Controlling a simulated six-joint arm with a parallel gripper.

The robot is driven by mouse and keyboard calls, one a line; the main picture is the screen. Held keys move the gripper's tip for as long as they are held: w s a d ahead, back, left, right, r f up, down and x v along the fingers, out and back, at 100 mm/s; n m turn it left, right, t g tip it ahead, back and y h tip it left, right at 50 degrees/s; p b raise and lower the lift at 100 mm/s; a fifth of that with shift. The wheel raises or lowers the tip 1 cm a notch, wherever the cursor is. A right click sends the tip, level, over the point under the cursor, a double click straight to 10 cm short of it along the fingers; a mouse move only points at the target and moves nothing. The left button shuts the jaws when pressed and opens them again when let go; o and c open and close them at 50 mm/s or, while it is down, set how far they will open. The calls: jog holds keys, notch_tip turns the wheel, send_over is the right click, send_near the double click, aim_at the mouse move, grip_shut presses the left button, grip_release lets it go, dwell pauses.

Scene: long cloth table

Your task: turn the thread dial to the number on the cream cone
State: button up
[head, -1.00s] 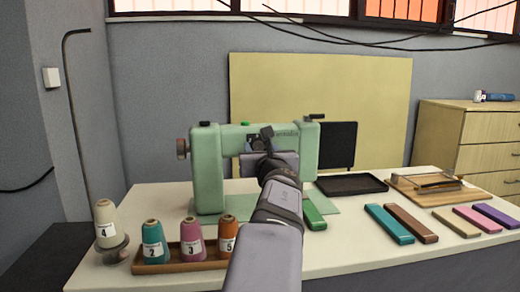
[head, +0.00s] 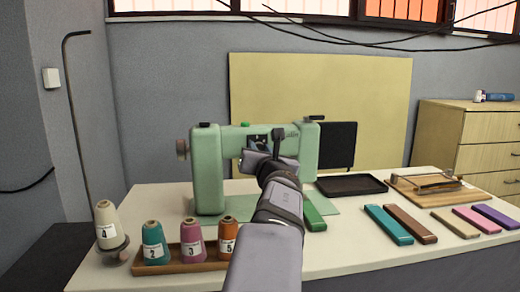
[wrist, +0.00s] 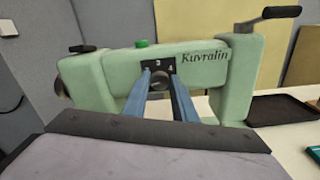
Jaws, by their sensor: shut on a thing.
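The cream cone (head: 106,226) stands at the left on a spool stand and its label reads 4. The green sewing machine (head: 207,172) stands mid-table. Its dark dial plate (head: 258,141) is partly covered by my arm in the head view. In the wrist view, the thread dial (wrist: 159,79) is a round dark knob below white digits; a 3 and a 4 can be made out. My gripper (wrist: 160,73) is shut on the dial, one finger on each side, and is tilted. I cannot tell which number the dial points to.
A wooden tray (head: 179,266) at the front left holds teal, pink and orange cones labelled 2, 3 and 5. A black tray (head: 350,185) and several coloured bars, including a teal one (head: 388,224), lie to the right. A handwheel (head: 182,149) juts from the machine's left.

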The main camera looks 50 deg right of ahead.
jog(key=m+p, duration=0.1)
jog(key=m, duration=0.3)
jog(key=shift+m, duration=0.3)
jog(key=m+p, duration=0.1)
jog(key=m, duration=0.3)
jog(key=shift+s+d+m+p, duration=0.1)
jog(key=shift+m+p, duration=0.2)
jog(key=m+p, duration=0.1)
jog(key=m, duration=0.3)
jog(key=shift+p, duration=0.4)
jog(key=m+p, duration=0.1)
jog(key=m, duration=0.3)
jog(key=shift+p, duration=0.35)
jog(key=m+p, duration=0.2)
jog(key=m, duration=0.1)
jog(key=shift+f+m, duration=0.1)
jog(key=shift+m, duration=0.2)
jog(key=m+p, duration=0.2)
jog(key=m, duration=0.2)
jog(key=shift+m, duration=0.3)
jog(key=shift+f+m+p, duration=0.2)
jog(key=shift+m+p, duration=2.05)
jog(key=shift+m, duration=1.45)
